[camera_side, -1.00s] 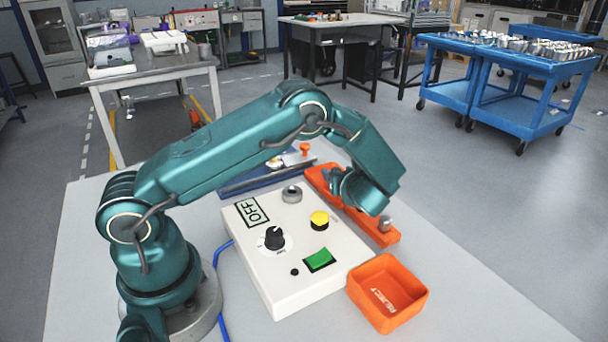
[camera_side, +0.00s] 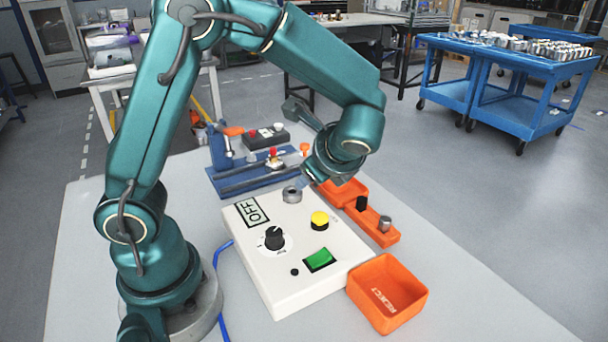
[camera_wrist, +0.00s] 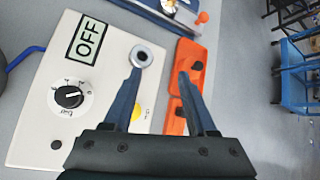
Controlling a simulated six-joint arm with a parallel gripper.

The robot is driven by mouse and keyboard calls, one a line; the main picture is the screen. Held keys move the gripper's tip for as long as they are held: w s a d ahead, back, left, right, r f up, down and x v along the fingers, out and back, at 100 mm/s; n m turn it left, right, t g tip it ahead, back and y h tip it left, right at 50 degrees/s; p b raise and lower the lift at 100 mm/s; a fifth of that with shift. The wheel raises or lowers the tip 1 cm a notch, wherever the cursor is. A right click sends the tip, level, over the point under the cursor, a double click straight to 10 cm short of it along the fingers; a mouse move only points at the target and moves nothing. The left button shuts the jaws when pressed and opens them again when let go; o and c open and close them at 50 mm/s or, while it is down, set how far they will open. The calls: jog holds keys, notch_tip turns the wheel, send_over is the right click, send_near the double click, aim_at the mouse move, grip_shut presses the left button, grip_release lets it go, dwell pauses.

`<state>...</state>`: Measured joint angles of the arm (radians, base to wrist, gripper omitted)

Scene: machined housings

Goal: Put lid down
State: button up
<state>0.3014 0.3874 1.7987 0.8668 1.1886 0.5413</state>
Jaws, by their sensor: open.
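My gripper (camera_wrist: 159,73) is open, with nothing between its fingers in the wrist view. In the side view it is beyond the far right corner of the white control box (camera_side: 268,287). A grey metal ring-shaped part (camera_side: 292,195) with a dark centre sits on that corner. It also shows in the wrist view (camera_wrist: 141,57), just beyond the left fingertip. An orange holder (camera_side: 371,236) beside the box carries a black cylinder (camera_side: 361,203) and a grey metal cylinder (camera_side: 385,223). I cannot tell which part is the lid.
The box has a yellow button (camera_side: 319,219), green switch (camera_side: 319,260) and black knob (camera_side: 275,238); its label reads OFF. An orange REJECT bin (camera_side: 389,318) stands at front right. A blue fixture (camera_side: 222,182) with an orange-handled clamp is behind. The table's right side is clear.

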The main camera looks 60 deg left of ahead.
jog(key=s+d+r+n+t+h, duration=0.3)
jog(key=s+d+r+n+h, duration=0.2)
jog(key=s+d+n+h, duration=0.3)
jog(key=s+n, duration=0.4)
jog(key=n, duration=0.2)
jog(key=shift+d+n+h, duration=0.3)
jog(key=shift+h, duration=0.1)
